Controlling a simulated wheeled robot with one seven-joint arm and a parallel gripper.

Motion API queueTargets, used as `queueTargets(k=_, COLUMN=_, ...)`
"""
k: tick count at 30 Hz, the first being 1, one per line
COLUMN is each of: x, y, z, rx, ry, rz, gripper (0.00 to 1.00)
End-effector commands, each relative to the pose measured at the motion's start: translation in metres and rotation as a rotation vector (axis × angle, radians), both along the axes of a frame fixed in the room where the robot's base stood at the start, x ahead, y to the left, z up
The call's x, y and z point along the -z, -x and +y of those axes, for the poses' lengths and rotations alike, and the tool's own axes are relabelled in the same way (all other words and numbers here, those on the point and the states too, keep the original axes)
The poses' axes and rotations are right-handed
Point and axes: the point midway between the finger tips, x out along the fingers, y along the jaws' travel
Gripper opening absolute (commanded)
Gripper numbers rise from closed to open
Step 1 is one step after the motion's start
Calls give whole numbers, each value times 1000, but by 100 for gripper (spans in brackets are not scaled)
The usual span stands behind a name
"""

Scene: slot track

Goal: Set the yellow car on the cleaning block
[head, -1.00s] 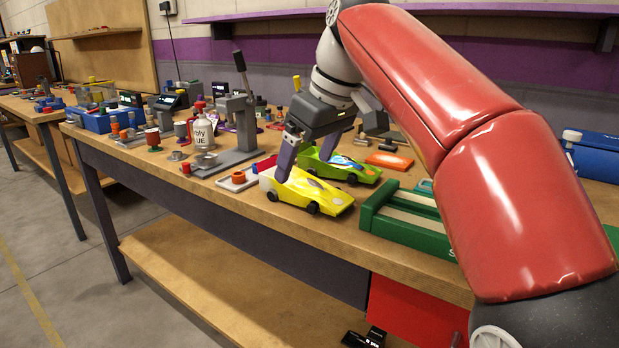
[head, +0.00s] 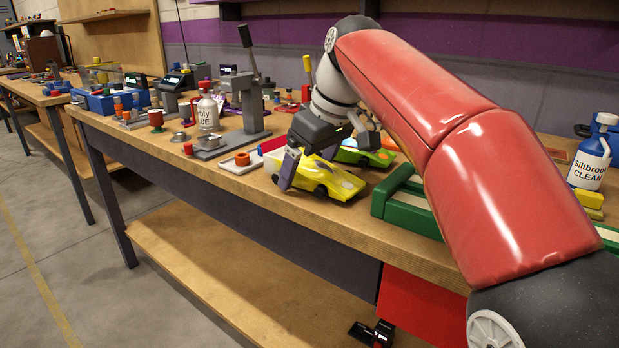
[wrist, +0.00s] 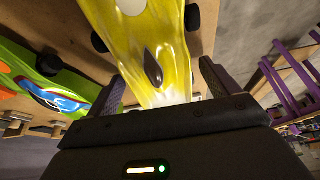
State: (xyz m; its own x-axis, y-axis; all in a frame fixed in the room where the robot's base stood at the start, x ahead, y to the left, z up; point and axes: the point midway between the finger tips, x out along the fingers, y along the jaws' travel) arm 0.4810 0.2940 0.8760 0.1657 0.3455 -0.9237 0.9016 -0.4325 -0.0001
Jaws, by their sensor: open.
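The yellow car (head: 332,180) stands on its wheels near the workbench's front edge. My gripper (head: 302,166) is open at the car's left end, with one finger in front of it; the far finger is mostly hidden. In the wrist view the yellow car (wrist: 152,60) lies between the two spread fingers of my gripper (wrist: 160,84), with a gap visible on the right side. I cannot tell for sure which thing is the cleaning block; a yellow block (head: 590,198) lies beside the white and blue bottle marked CLEAN (head: 588,160).
A green car (head: 368,155) stands close behind the yellow one. A green rack with pale strips (head: 405,208) is to the right, partly behind my arm. A grey lever press (head: 240,110) and a small white tray (head: 238,168) stand to the left.

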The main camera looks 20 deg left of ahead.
Motion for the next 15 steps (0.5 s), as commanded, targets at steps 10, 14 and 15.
queueTargets(k=10, x=-1, y=0, z=0, rx=0, ry=0, rz=0, gripper=56)
queueTargets(k=14, x=-1, y=0, z=0, rx=0, ry=0, rz=0, gripper=39)
queueTargets(k=15, x=-1, y=0, z=0, rx=0, ry=1, rz=0, gripper=34)
